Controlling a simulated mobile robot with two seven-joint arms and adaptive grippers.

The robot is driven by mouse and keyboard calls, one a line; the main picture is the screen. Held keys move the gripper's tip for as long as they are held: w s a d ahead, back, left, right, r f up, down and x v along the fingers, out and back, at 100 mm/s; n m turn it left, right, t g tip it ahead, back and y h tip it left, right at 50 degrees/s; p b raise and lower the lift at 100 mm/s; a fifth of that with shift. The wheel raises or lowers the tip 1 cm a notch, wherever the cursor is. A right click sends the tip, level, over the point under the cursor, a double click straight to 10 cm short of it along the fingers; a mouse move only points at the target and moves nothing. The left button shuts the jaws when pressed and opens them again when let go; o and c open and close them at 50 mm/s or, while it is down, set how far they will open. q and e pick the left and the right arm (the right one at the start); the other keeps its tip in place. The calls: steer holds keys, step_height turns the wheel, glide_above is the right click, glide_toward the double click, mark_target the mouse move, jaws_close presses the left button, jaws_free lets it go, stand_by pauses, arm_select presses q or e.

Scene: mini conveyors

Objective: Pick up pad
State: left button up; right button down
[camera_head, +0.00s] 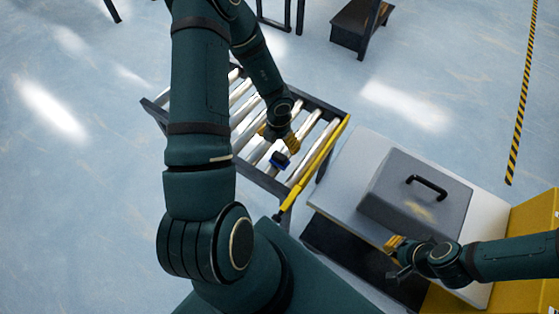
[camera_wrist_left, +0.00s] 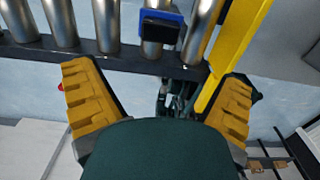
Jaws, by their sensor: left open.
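A small black and blue pad (camera_head: 279,160) lies on the metal rollers near the front edge of the conveyor. It also shows at the top of the left wrist view (camera_wrist_left: 160,27), beyond the fingertips. My left gripper (camera_head: 278,139) is over the conveyor, close to the pad. In the left wrist view its yellow fingers (camera_wrist_left: 160,75) are wide apart with nothing between them. My right gripper (camera_head: 394,246) is beside the grey box at the lower right; its fingers are partly hidden, so I cannot tell its opening.
The roller conveyor (camera_head: 324,108) has a dark frame and a yellow bar (camera_head: 318,165) along its right side. A grey box (camera_head: 392,190) with a black handle stands on a pale table (camera_head: 335,190). A dark stool-like object (camera_head: 350,25) stands at the back. Open floor lies left.

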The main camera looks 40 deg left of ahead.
mark_target(279, 156)
arm_select(q)
step_height(279, 156, down, 5)
steer(key=shift+f+b, duration=0.2)
steer(key=shift+b, duration=0.65)
steer(key=f, duration=0.1)
steer(key=f+b, duration=0.1)
steer(key=f, duration=0.1)
steer(key=f+b, duration=0.1)
steer(key=f, duration=0.1)
steer(key=shift+w+f, duration=0.15)
steer(key=shift+w, duration=0.2)
steer(key=c, duration=1.3)
